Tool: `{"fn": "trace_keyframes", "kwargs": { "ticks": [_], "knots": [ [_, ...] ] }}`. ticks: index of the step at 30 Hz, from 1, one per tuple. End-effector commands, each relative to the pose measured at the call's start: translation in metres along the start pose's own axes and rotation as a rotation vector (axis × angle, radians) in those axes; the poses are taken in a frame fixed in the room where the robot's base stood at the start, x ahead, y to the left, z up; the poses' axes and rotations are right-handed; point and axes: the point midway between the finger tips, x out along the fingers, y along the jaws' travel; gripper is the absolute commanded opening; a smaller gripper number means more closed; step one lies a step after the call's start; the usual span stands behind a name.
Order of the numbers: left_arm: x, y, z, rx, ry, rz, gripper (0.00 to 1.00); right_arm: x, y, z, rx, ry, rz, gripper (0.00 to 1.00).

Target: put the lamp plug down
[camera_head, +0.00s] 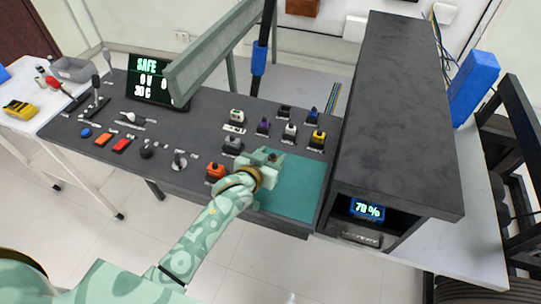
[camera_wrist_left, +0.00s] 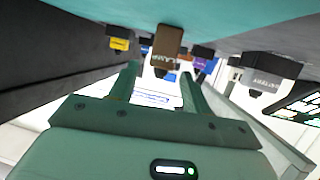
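A brown plug (camera_wrist_left: 167,42), which I take to be the lamp plug, is at the teal mat (camera_head: 302,190) on the dark bench; its label is too small to read surely. The wrist view is upside down, with the mat along its top (camera_wrist_left: 260,15), and the plug appears to touch the mat. My left gripper (camera_head: 271,160) is low over the mat's far left part. In the wrist view its two fingers (camera_wrist_left: 161,70) are apart, with visible gaps beside the plug, and look open. The head view mostly hides the plug behind the gripper. My right gripper is not in view.
Several coloured plugs stand behind the mat, including a yellow one (camera_head: 318,138), a white one (camera_head: 289,131) and a grey one (camera_head: 233,145). An orange one (camera_head: 215,171) is left of the gripper. A tall dark cabinet (camera_head: 405,110) borders the mat's right. The mat's front is clear.

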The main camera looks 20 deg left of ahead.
Motion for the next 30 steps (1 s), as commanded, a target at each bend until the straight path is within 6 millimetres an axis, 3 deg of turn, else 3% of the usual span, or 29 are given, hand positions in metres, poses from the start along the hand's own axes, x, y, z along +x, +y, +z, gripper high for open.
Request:
{"fn": "trace_keyframes", "kwargs": {
  "ticks": [11,24,30],
  "knots": [
    [-0.009,0.000,-0.003,0.000,-0.002,0.000,0.47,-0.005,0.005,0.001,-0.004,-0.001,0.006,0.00],
    [-0.103,0.000,-0.004,0.000,0.000,0.000,0.47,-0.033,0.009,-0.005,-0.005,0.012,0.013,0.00],
    [-0.120,0.000,-0.003,0.000,0.000,0.000,0.47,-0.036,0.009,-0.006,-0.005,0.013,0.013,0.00]
  ]
}}
